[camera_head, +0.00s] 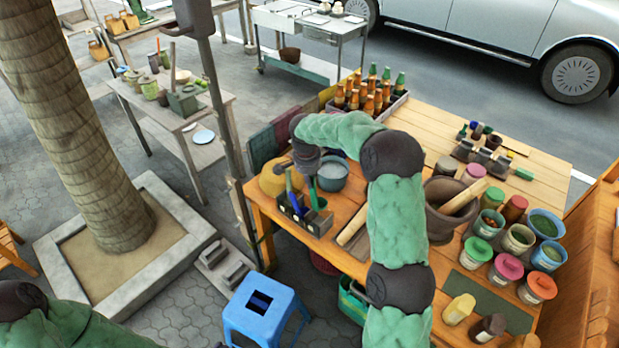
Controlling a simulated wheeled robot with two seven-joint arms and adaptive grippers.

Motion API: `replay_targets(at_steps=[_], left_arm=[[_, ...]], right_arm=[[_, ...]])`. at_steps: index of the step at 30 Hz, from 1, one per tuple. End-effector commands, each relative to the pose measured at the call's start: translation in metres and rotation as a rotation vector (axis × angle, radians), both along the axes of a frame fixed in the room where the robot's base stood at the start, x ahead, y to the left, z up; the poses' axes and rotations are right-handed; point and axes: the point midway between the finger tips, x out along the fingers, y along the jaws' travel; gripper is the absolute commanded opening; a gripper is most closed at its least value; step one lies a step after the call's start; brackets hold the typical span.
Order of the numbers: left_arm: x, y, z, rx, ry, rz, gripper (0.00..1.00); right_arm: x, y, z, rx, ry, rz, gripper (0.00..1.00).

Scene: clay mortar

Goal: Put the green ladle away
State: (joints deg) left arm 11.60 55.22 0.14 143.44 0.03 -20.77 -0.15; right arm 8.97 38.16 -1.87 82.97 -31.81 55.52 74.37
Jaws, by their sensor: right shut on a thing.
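My right arm reaches over the wooden table, and its dark gripper (308,172) points down above a small utensil holder (303,217) near the table's left end. The right gripper is shut on the green ladle (313,193). The ladle's green handle hangs upright under the gripper, with its lower end at the holder. I cannot tell how deep it sits, and its bowl is not clearly visible. A blue-handled utensil (293,201) stands in the holder beside it. My left arm shows only at the lower left corner; its gripper is outside the view.
A grey-blue bowl (333,174) and a yellow round pot (274,180) stand close to the holder. A crate of bottles (370,95) is behind. A mortar (447,205) and several lidded jars fill the right side. A blue stool (265,310) stands in front.

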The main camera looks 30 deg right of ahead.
Motion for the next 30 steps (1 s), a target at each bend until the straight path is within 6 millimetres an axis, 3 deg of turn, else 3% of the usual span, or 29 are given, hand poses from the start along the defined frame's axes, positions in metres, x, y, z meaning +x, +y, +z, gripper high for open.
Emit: replay_targets(at_steps=[30], left_arm=[[0.0, 0.0, -0.062, 0.0, 0.0, 0.0, 1.0]], right_arm=[[0.0, 0.0, -0.089, 0.0, 0.0, 0.0, 0.0]])
